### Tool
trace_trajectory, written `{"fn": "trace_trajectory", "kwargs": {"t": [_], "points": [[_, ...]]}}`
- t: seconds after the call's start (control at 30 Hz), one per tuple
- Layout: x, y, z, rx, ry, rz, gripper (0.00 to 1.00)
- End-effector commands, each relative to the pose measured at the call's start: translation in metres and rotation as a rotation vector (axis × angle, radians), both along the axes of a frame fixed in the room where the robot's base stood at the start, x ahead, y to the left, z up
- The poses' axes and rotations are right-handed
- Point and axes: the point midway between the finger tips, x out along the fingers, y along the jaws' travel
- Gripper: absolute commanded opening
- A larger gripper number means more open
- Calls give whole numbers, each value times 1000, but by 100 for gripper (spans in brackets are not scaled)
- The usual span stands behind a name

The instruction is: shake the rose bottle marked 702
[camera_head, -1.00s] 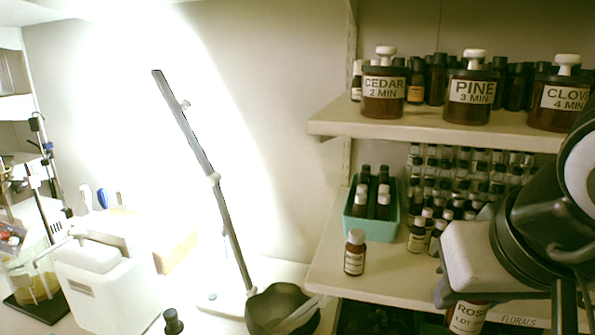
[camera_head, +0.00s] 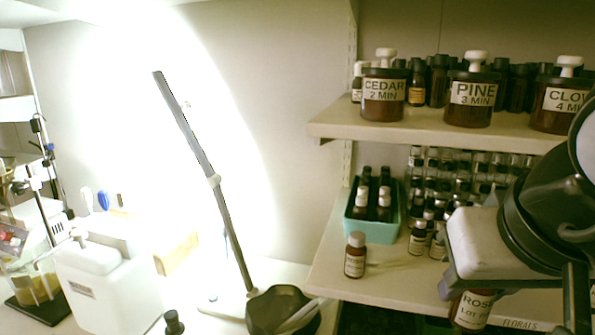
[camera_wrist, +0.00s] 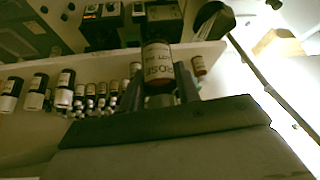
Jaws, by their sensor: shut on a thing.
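The rose bottle (camera_head: 474,311) is dark brown with a white label reading ROSE and LOT. The lot number is not readable. My gripper (camera_head: 470,292) is shut on it and holds it in front of the lower shelf's front edge, at the bottom right of the head view. The gripper body hides the bottle's upper part there. In the wrist view, the bottle (camera_wrist: 159,65) stands out between the two fingers of my gripper (camera_wrist: 158,92), with its label facing the camera.
The lower shelf (camera_head: 385,282) holds a single small bottle (camera_head: 355,256), a teal bin (camera_head: 372,230) of bottles and several rows of bottles. CEDAR (camera_head: 383,90), PINE (camera_head: 473,93) and CLOVE (camera_head: 562,98) jars stand on the upper shelf. A lamp (camera_head: 215,180) and dark bowl (camera_head: 283,310) are left.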

Motion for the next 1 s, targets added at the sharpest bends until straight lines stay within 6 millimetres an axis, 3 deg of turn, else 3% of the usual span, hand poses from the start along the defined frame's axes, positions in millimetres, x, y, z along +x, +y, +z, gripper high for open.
{"fn": "trace_trajectory", "kwargs": {"t": [0.03,0.1,0.13,0.17,0.3,0.37,0.47,0.53,0.57,0.7,0.77,0.9,0.97,1.0], "points": [[0,1,32,-9,-6,-8,5],[0,0,51,-6,-5,-7,5],[0,0,52,-5,-4,-4,5],[0,0,46,-4,-2,-2,5],[-1,0,-11,1,-2,2,5],[0,0,-11,-3,-4,-1,5],[0,1,36,-8,-5,-9,5],[0,0,51,-6,-3,-6,5],[0,0,51,-5,-3,-4,5],[0,0,-8,2,-1,3,5],[0,1,-13,-1,-3,-1,5],[0,1,43,-7,-5,-8,5],[0,0,52,-5,-4,-5,5],[0,0,46,-4,-2,-2,5]]}}
